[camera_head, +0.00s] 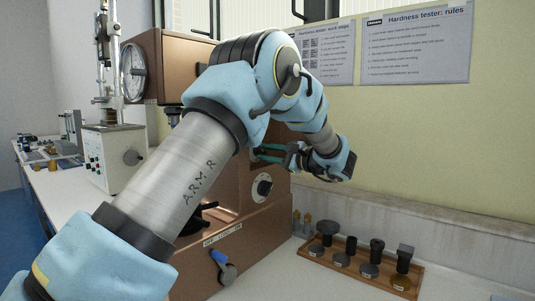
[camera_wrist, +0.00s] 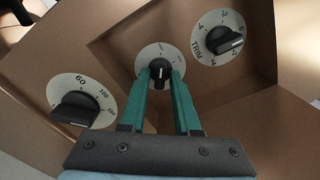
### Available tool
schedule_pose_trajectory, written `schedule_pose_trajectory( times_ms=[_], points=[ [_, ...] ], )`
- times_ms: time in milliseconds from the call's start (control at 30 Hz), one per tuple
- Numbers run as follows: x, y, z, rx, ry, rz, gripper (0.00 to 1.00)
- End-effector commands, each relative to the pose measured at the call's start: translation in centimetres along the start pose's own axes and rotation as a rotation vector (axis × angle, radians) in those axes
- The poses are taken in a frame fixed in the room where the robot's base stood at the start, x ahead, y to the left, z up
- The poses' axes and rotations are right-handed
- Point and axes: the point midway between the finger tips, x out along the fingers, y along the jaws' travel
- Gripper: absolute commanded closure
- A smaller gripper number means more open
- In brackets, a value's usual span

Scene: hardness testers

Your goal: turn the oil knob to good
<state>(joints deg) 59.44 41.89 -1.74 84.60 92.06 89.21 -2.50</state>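In the wrist view a black knob (camera_wrist: 159,73) with a white pointer line sits on a round pale dial in the recessed brown panel. The dial's lettering is too small to read, so I cannot confirm that it is the oil knob. My gripper (camera_wrist: 160,80) has its two teal fingers apart, with the tips at the left and right of this knob. A narrow gap seems to show, but I cannot tell whether the tips touch it. In the head view my gripper (camera_head: 258,153) reaches the brown hardness tester (camera_head: 232,185); the middle knob is hidden there.
In the wrist view a knob marked 60, 100, 150 (camera_wrist: 75,108) is at left and a TRIM knob (camera_wrist: 222,42) at upper right. A blue-handled lever (camera_head: 220,259) is low on the tester's front. A wooden tray (camera_head: 345,262) of dark parts stands on the bench at right.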

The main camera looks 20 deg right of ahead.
Motion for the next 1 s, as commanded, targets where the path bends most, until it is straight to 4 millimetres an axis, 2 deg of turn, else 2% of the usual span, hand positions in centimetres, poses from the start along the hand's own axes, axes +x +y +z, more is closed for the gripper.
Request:
schedule_pose_trajectory(
  times_ms=[33, 233, 267, 767, 1000],
  points=[
    [-0.01, 0.00, 0.00, 0.000, 0.000, 0.000, 0.76],
    [-0.01, 0.00, 0.01, 0.000, 0.000, 0.000, 0.99],
    [-0.01, 0.00, 0.01, 0.000, 0.000, 0.000, 1.00],
    [-0.04, -0.03, 0.02, 0.007, 0.000, 0.000, 1.00],
    [-0.06, -0.19, 0.08, 0.084, 0.001, -0.001, 1.00]
  ],
)
